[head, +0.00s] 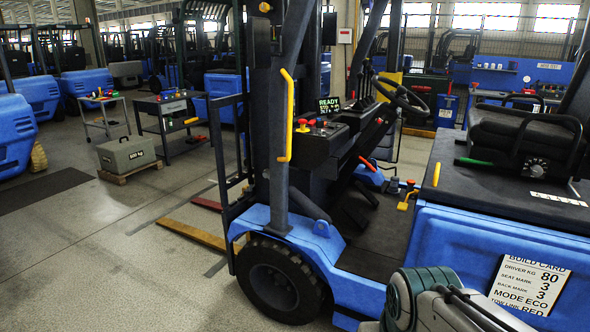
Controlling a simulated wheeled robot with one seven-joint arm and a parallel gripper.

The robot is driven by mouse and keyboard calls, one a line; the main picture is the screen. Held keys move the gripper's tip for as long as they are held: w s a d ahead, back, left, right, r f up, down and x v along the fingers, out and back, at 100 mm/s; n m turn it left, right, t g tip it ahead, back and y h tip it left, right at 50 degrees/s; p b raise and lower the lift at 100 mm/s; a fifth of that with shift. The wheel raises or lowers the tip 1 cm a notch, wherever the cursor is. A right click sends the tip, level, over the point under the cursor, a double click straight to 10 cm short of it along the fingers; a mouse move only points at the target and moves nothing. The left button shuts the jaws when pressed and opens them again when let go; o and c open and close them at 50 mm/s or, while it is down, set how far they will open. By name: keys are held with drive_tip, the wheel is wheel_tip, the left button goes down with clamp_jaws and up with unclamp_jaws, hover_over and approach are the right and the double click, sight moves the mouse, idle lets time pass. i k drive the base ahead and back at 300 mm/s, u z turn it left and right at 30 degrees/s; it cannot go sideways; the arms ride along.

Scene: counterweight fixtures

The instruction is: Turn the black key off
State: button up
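A blue forklift (470,255) stands close in front of me, its open cab facing me. Its dark dash (350,118) carries a small screen (328,104) with green text reading READY. A red-topped knob with yellow (303,126) and a small red control sit on the dash below the screen. I cannot pick out the black key for sure; the dash controls are small and dark at this distance. Part of my own arm shows at the bottom right, in front of the forklift's blue side. My gripper is out of view.
A steering wheel (402,94), a black seat (515,130) and a yellow grab bar (287,115) frame the cab. A build card (530,284) is on the blue side. A grey weight (127,153) sits on a pallet at left. Floor at lower left is clear.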

sight(320, 124)
drive_tip(key=i, duration=0.2)
drive_tip(key=z, duration=0.35)
drive_tip(key=k, duration=0.25)
drive_tip(key=u, duration=1.1)
drive_tip(key=i, duration=1.45)
drive_tip(key=z, duration=0.6)
drive_tip(key=i, duration=0.8)
drive_tip(key=z, duration=0.9)
